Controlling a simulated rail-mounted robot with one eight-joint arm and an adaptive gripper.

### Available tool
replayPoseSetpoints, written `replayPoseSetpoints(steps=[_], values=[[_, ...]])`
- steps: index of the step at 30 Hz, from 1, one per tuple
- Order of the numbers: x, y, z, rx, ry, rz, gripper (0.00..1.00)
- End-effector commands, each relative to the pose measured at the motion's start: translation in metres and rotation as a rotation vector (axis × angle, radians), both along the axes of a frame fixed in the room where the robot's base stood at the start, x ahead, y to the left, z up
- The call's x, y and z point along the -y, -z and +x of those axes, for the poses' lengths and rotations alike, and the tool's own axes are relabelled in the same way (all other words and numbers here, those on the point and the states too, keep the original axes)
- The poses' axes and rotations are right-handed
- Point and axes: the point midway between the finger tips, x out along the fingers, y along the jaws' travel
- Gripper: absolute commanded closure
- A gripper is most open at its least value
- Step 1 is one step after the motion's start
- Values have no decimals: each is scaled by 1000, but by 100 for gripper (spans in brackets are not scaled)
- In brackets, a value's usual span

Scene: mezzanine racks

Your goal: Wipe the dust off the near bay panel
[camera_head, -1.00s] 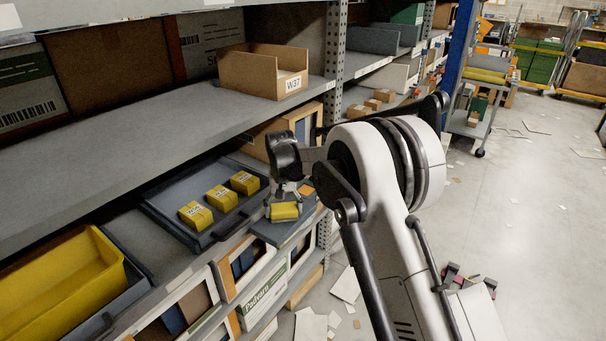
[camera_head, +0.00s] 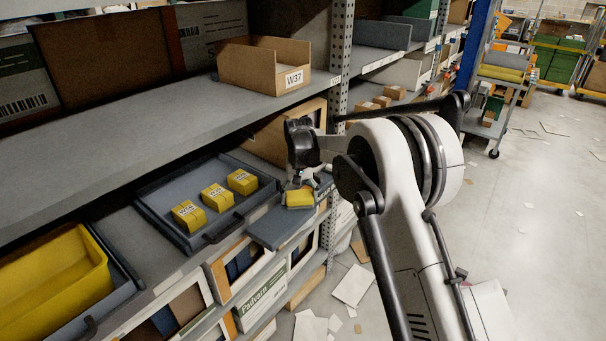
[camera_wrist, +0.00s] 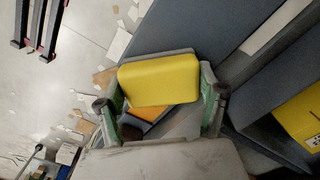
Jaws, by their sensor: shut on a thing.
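My gripper (camera_head: 301,184) is shut on a yellow block-like pad (camera_head: 299,198), probably a sponge. In the wrist view the pad (camera_wrist: 160,80) sits between the two green-sided fingers (camera_wrist: 162,97). The near bay panel seems to be the flat blue-grey board (camera_head: 268,232) at the shelf's front edge, right of the tray. The pad is over the panel's far right end; I cannot tell whether it touches. The panel (camera_wrist: 190,25) also shows beside the pad in the wrist view. Dust is too faint to make out.
A grey tray (camera_head: 165,222) with three yellow boxes (camera_head: 217,197) lies left of the panel. A yellow bin (camera_head: 55,275) is at lower left. The upper shelf (camera_head: 150,110) carries a cardboard bin marked W37 (camera_head: 262,68). A perforated upright (camera_head: 340,60) stands close behind my gripper.

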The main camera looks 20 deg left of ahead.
Motion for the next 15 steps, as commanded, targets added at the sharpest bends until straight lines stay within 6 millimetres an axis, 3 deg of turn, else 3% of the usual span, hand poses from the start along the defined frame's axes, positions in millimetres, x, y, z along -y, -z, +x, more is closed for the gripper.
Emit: replayPoseSetpoints(steps=[3,6,15], values=[[2,-5,2,0,2,0,54],[3,-28,2,0,3,0,54],[7,-54,4,0,8,0,54]])
